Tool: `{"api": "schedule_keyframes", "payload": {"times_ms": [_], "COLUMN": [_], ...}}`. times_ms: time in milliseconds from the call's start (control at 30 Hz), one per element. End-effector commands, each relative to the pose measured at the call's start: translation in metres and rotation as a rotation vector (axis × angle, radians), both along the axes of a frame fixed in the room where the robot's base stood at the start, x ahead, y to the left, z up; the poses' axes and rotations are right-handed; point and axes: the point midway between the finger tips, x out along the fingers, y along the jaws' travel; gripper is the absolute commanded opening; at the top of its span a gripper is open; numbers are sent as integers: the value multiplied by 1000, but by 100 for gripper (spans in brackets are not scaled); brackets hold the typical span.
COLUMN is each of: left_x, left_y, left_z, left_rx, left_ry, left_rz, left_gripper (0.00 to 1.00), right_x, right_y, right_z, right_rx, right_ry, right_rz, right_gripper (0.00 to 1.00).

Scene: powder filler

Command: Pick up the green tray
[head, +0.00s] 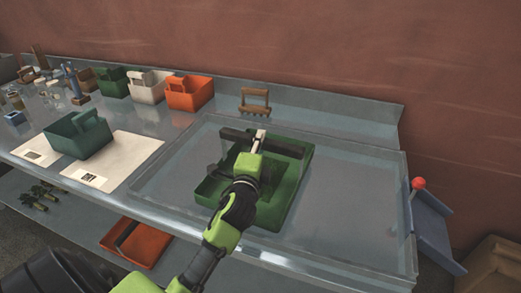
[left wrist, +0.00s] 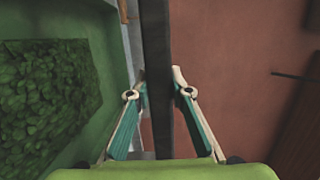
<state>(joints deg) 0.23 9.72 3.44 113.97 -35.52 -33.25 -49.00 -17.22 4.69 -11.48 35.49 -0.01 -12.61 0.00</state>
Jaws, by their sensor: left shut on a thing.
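A green tray (head: 290,200) with a dark bar handle (head: 285,146) is inside the shallow clear-walled basin on the bench. My left gripper (head: 259,138) reaches over the tray and is shut on the handle. In the left wrist view the dark bar (left wrist: 157,40) passes between the two fingers of the gripper (left wrist: 160,78). The tray's green wall (left wrist: 60,22) and rough green contents (left wrist: 50,95) show to the left there. My arm hides part of the tray in the head view. I cannot tell whether its base touches the basin floor. My right gripper is not in view.
Green (head: 113,88), white (head: 147,92) and orange trays (head: 190,99) line the back. A small wooden rack (head: 255,107) stands behind the basin (head: 350,190). The basin's right side is clear.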

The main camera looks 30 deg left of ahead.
Motion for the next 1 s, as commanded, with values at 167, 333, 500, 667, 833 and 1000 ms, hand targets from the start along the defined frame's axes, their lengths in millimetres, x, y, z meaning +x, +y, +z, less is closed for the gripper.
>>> {"api": "schedule_keyframes", "payload": {"times_ms": [167,333,500,667,833,1000], "left_x": [-12,-33,-63,-90,-109,-121], "left_y": [0,-1,0,0,0,0], "left_z": [21,46,70,81,92,99], "left_rx": [3,5,3,3,2,-1], "left_ry": [-6,-9,-5,-5,-4,-3], "left_rz": [-2,-3,-2,-2,-2,-1], "left_gripper": [0,0,0,0,0,0], "right_x": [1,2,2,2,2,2], "right_y": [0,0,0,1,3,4], "right_z": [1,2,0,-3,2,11], "right_rx": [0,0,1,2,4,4], "right_ry": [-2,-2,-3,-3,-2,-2], "right_rz": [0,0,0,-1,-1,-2], "right_gripper": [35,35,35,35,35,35]}}
